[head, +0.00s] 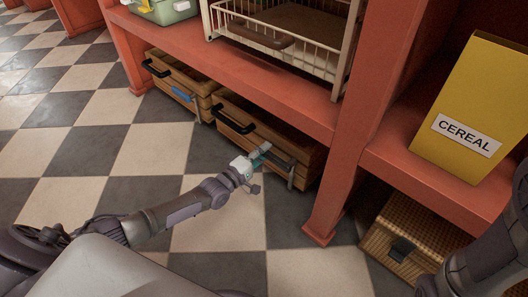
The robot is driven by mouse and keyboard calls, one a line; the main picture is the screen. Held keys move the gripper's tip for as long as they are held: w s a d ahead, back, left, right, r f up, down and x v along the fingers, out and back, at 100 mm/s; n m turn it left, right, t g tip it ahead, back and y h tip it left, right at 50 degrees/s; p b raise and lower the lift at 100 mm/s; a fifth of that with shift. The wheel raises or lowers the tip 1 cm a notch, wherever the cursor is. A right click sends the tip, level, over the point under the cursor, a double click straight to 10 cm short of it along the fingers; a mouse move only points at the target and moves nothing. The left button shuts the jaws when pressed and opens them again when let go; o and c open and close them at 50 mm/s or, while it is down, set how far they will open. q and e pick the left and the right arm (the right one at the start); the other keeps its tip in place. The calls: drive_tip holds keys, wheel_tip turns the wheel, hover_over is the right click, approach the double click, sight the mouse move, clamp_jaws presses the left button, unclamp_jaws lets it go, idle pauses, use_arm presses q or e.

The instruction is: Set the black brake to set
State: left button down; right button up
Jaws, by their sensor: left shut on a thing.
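The black brake (279,156) is a dark bar low on the front of the right-hand wooden crate under the red shelf. My left gripper (262,154) reaches in from the lower left and is shut on the brake near its left end. The gripper's fingers hide part of that end. The brake's exact setting cannot be read from this view. My right arm shows at the lower right edge, but its gripper is out of view.
A second wooden crate (172,76) with a blue brake (182,98) stands to the left. A red shelf post (337,170) stands close to the right of the crate, with a wicker box (423,225) beyond. A cereal box (470,107) stands above. The checkered floor in front is clear.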

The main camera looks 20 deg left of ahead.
use_arm(q)
drive_tip(key=shift+f, duration=0.1)
drive_tip(key=c, duration=0.9)
unclamp_jaws()
drive_tip(key=v, duration=1.2)
